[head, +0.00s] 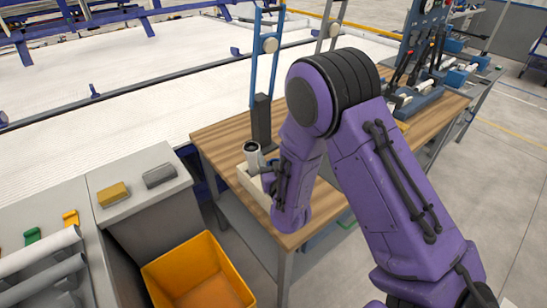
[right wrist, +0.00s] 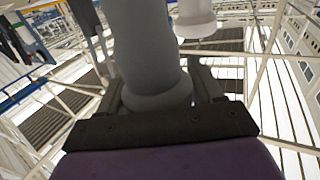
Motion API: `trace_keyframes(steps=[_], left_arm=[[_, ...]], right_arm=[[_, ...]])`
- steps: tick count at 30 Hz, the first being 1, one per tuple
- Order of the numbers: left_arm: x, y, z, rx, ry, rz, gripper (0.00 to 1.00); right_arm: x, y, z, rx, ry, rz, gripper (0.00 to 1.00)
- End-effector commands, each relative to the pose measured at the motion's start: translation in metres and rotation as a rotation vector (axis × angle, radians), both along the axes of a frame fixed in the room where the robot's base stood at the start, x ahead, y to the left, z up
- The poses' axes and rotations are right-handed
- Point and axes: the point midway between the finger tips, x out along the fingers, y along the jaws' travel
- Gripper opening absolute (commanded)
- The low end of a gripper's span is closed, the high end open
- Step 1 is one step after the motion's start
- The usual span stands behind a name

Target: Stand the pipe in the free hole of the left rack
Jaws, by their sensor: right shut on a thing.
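My right gripper (head: 268,168) is shut on a grey pipe (right wrist: 150,50), which shows large between the two fingers in the right wrist view. The pipe widens into a collar near the gripper's palm. A pale pipe end (right wrist: 193,18) shows just beyond it in that view. In the head view, a light pipe with an open, dark top (head: 252,150) stands about upright beside the gripper. I cannot tell if it is the held one. A cream rack (head: 252,188) lies under the gripper on the wooden table; my arm hides much of it and its holes. My left gripper is out of view.
A yellow bin (head: 198,272) stands on the floor in front. A grey cabinet (head: 130,185) with a yellow block and a grey block is at left. Tools crowd the table's far right.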

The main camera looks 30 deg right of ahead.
Motion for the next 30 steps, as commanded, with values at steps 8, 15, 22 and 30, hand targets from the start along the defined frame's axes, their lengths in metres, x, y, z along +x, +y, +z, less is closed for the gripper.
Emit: trace_keyframes(steps=[8, 15, 22, 30], left_arm=[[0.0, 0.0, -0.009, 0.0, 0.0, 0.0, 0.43], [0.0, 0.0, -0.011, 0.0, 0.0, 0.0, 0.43], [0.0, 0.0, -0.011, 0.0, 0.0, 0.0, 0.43], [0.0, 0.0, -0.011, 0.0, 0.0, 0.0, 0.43]], right_arm=[[0.0, 0.0, -0.01, 0.0, 0.0, 0.0, 0.35], [0.0, 0.0, -0.013, 0.0, -0.001, 0.0, 0.35], [0.0, 0.0, -0.013, 0.0, 0.0, 0.0, 0.92], [0.0, 0.0, -0.013, -0.001, 0.0, 0.0, 0.95]])
